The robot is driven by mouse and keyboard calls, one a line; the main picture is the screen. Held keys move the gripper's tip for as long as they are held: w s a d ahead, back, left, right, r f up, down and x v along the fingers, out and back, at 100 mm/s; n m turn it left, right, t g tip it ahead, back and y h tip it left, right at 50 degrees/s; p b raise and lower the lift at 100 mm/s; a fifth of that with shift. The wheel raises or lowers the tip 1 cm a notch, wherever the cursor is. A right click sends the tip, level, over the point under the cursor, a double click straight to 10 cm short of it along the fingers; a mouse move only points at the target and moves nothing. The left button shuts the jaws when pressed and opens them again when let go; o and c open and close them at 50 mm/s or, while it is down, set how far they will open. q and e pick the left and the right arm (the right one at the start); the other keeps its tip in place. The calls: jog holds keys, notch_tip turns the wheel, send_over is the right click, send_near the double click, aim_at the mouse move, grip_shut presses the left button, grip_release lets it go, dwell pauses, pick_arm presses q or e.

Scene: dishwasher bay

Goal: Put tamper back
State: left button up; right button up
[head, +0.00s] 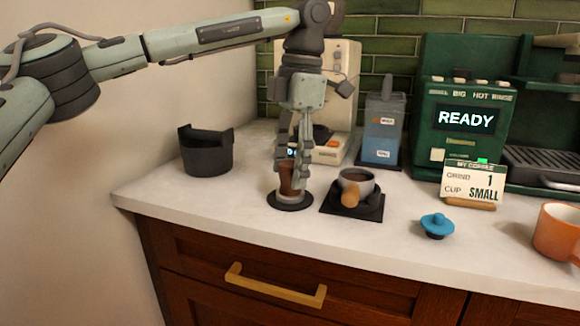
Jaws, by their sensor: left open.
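The tamper (290,186), with a brown handle and a pale metal base, stands upright on a round black mat (279,205) near the counter's front edge. My left gripper (292,172) comes down from above with its fingers pointing down at the handle. Its jaws are open, with the fingers around or just in front of the handle; I cannot tell whether they touch it. The fingers hide part of the handle. My right gripper is not in view.
Just right of the tamper, a coffee-filled portafilter (356,181) sits on a square black mat (366,211). A black bin (207,155) is at left. A blue-topped tool (437,222), orange mug (556,232) and sign (473,183) are at right. A grinder and green machine (437,107) stand behind.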

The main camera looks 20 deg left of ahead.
pick_arm(q)
jog(key=r, duration=0.7)
jog(key=shift+w+d+r+p, duration=0.3)
jog(key=shift+d+p, duration=0.1)
notch_tip(320, 180, up, 4)
jog(key=shift+w+d+r+p, duration=0.1)
jog(key=shift+w+d+p, duration=0.05)
jog(key=shift+p, duration=0.45)
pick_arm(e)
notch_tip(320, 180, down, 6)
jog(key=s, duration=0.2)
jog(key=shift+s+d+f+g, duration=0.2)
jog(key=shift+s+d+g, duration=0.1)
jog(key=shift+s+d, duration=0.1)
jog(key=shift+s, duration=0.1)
